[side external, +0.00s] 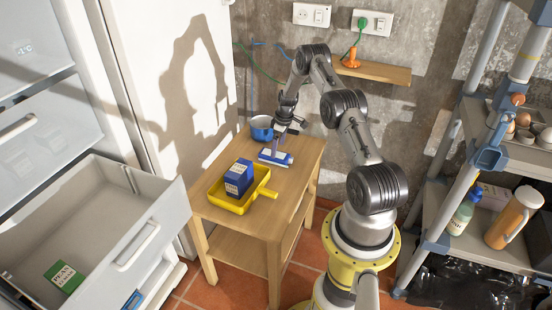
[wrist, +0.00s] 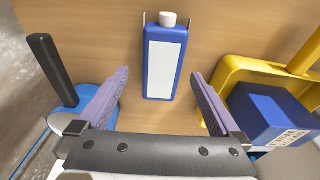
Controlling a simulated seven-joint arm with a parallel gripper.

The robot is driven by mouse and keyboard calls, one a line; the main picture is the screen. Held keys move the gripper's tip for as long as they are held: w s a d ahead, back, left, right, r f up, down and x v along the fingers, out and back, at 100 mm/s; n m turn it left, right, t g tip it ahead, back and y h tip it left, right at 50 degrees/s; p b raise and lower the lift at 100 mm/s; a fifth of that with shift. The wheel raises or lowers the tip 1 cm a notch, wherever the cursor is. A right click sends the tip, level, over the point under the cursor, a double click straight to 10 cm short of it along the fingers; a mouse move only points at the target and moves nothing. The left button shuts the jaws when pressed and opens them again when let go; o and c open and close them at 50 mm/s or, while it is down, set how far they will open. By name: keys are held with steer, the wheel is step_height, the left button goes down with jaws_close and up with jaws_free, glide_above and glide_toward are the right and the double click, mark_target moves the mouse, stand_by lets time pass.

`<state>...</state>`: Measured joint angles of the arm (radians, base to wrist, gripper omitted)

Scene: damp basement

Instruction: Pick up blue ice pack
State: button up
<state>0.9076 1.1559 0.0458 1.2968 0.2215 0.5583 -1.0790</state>
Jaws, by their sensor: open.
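The blue ice pack (wrist: 165,62) is a flat blue block with a white label and a white cap. It lies on the wooden table, and in the side external view (side external: 275,158) it is by the back part of the tabletop. My gripper (wrist: 159,74) is open and empty. Its two purple fingers are spread to the left and right of the near end of the pack, with a gap on each side. In the side external view my gripper (side external: 277,147) is just above the pack and partly covers it.
A yellow tray (side external: 217,196) holding a dark blue box (side external: 239,178) stands close beside the pack. A blue pot (side external: 261,129) with a dark handle (wrist: 50,68) is on the other side. An open fridge drawer (side external: 150,215) is at left, shelves (side external: 470,225) at right.

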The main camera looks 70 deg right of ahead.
mark_target(277, 155)
steer(key=f, duration=0.4)
steer(key=shift+w+a, duration=0.15)
steer(key=shift+w, duration=0.2)
steer(key=shift+c, duration=0.3)
steer(key=c, duration=1.4)
jaws_close()
steer(key=shift+r, duration=0.15)
